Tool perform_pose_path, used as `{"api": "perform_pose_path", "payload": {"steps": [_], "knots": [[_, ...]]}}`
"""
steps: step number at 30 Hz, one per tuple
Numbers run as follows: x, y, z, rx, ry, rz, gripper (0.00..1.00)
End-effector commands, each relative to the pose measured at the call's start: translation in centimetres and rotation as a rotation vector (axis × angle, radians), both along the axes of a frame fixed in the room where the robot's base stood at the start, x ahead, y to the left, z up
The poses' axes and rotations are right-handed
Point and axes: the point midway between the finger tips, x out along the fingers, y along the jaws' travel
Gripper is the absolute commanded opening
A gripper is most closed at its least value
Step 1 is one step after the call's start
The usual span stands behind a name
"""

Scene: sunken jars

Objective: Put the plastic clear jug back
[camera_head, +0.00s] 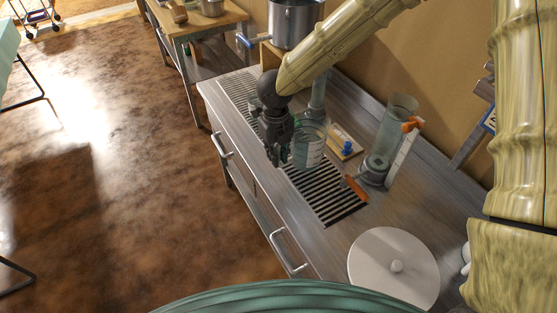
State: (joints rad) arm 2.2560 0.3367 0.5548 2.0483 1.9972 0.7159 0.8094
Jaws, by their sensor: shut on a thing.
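My gripper (281,153) is dark and hangs over the grey counter, beside the slotted drain grate. It is shut on the plastic clear jug (309,148), a see-through vessel with a faint green tint and markings on its side. The jug looks roughly upright, on the right side of my fingers. I cannot tell whether its bottom touches the grate or hangs just above it. The fingers' contact with the jug is partly hidden.
The slotted grate (325,193) runs along the counter. A tall clear cylinder (392,125) with an orange part stands at right. A wooden board (342,137) with a blue item lies behind the jug. An orange strip (356,188) and round white lid (393,280) are nearer.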

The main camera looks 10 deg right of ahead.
Motion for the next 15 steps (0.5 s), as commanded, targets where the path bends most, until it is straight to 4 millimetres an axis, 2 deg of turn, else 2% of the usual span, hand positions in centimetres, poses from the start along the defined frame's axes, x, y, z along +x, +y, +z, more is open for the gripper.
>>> {"api": "perform_pose_path", "payload": {"steps": [1, 9, 15], "knots": [[0.0, -0.6, 0.2, 0.0, 0.0, -0.002, 0.0], [0.0, -0.4, -3.1, -0.003, 0.001, 0.001, 0.0], [0.0, -0.4, -3.5, 0.0, -0.001, 0.0, 0.0]]}}
